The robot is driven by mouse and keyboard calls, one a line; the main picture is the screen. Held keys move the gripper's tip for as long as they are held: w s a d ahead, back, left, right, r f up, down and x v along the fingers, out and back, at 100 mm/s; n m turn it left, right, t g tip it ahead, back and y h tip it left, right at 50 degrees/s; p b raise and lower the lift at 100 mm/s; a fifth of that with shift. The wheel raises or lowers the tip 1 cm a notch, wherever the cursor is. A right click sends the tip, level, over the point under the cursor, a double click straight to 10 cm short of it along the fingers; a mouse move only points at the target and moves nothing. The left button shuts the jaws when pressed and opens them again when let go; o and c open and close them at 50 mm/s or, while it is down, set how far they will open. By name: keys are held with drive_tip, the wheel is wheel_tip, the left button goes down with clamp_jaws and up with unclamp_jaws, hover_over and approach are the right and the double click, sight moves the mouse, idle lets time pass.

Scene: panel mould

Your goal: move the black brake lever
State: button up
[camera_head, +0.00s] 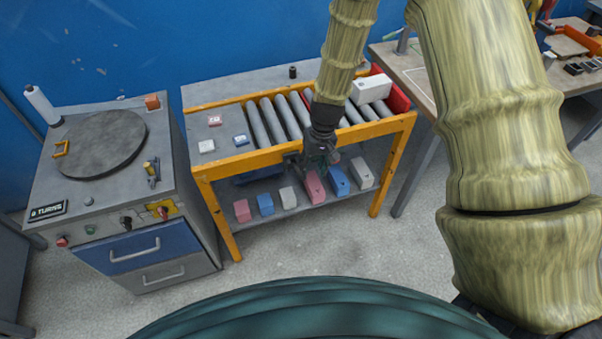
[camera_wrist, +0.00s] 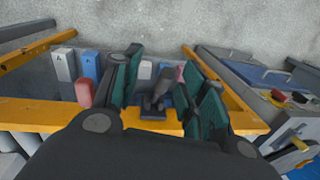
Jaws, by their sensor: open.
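The black brake lever (camera_wrist: 160,88) stands up from a dark bluish base (camera_wrist: 153,110) at the orange front rail of the roller table. In the wrist view it shows in the gap between the two fingers of my gripper (camera_wrist: 163,78). The fingers are open, one on each side of it, and I cannot tell if either touches it. In the head view my gripper (camera_head: 322,158) points down at the front rail. There, part of the lever's dark mount (camera_head: 292,159) shows left of the gripper, and the lever itself is mostly hidden.
The roller table (camera_head: 258,158) has an orange frame, with several coloured blocks on its lower shelf (camera_head: 290,208). A white block (camera_head: 370,89) lies on the rollers at right. A machine with a round turntable (camera_head: 102,143) stands at left. A workbench (camera_head: 412,72) stands at right.

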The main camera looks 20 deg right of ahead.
sight(298, 170)
wheel_tip(298, 170, up, 3)
drive_tip(key=w, duration=0.3)
drive_tip(key=shift+y, duration=0.3)
drive_tip(key=shift+a+f+p, duration=0.45)
drive_tip(key=shift+f+p, duration=0.15)
drive_tip(key=shift+f, duration=1.1)
drive_tip(key=shift+a+f+p, duration=0.4)
drive_tip(key=shift+f+p, duration=0.25)
drive_tip(key=shift+f, duration=1.05)
drive_tip(key=shift+a+f+p, duration=0.45)
drive_tip(key=shift+f+p, duration=0.15)
drive_tip(key=shift+f, duration=1.1)
drive_tip(key=shift+c, duration=0.2)
clamp_jaws()
drive_tip(key=shift+a, duration=0.1)
